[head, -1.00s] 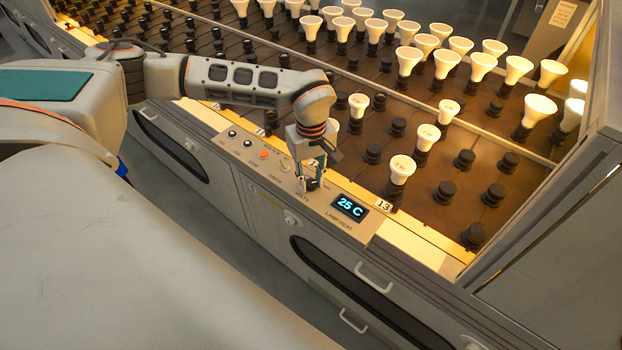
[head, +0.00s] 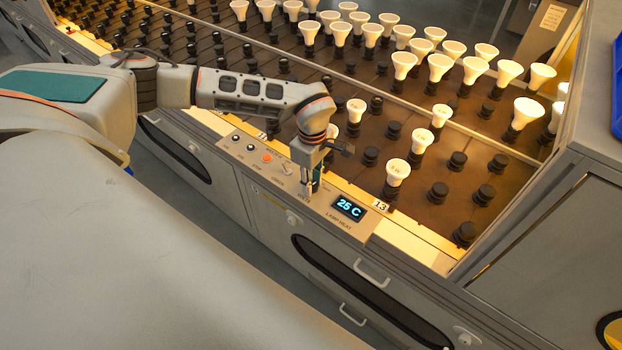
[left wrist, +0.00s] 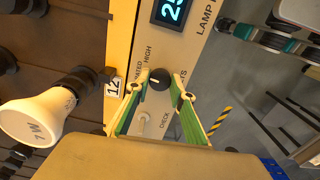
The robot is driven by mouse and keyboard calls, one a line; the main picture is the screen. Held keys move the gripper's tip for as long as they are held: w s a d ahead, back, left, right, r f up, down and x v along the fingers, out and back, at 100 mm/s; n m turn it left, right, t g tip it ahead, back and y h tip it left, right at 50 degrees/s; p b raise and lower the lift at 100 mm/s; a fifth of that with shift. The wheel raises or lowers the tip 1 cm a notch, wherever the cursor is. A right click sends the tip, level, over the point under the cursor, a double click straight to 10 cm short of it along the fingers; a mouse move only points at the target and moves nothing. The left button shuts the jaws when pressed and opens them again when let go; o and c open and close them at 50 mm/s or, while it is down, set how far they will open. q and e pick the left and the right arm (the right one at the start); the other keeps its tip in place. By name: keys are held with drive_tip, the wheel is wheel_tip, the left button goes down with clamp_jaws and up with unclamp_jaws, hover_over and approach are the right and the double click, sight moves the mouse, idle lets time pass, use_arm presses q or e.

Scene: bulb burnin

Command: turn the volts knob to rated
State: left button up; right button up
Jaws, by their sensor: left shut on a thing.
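The volts knob (left wrist: 159,80) is a dark round knob with a pale pointer line, on the control panel (head: 258,166). In the left wrist view the printed words RATED and HIGH stand beside it. My left gripper (head: 309,193) points down at the panel, just left of the LAMP HEAT display (head: 348,207), which reads 25 C. In the left wrist view its green-sided fingers (left wrist: 159,77) are closed around the knob, one on each side. In the head view the fingers hide the knob. My right gripper does not show.
Other small controls, including an orange button (head: 267,158) and a CHECK toggle (head: 287,169), sit left of the gripper. Behind the panel is a dark rack of sockets with several white bulbs (head: 397,173). A blue bin (head: 617,90) stands at the far right.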

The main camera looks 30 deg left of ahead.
use_arm(q)
drive_tip(key=shift+n+p, duration=0.35)
drive_tip(key=shift+n, duration=0.45)
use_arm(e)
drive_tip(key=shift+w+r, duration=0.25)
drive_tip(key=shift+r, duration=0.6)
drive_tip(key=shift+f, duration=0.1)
use_arm(q)
drive_tip(key=o, duration=1.1)
drive_tip(key=shift+o, duration=0.2)
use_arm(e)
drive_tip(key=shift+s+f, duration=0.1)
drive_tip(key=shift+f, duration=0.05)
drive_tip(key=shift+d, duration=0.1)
use_arm(q)
wheel_tip(320, 180, up, 12)
drive_tip(key=shift+s+f, duration=0.1)
drive_tip(key=shift+s, duration=0.05)
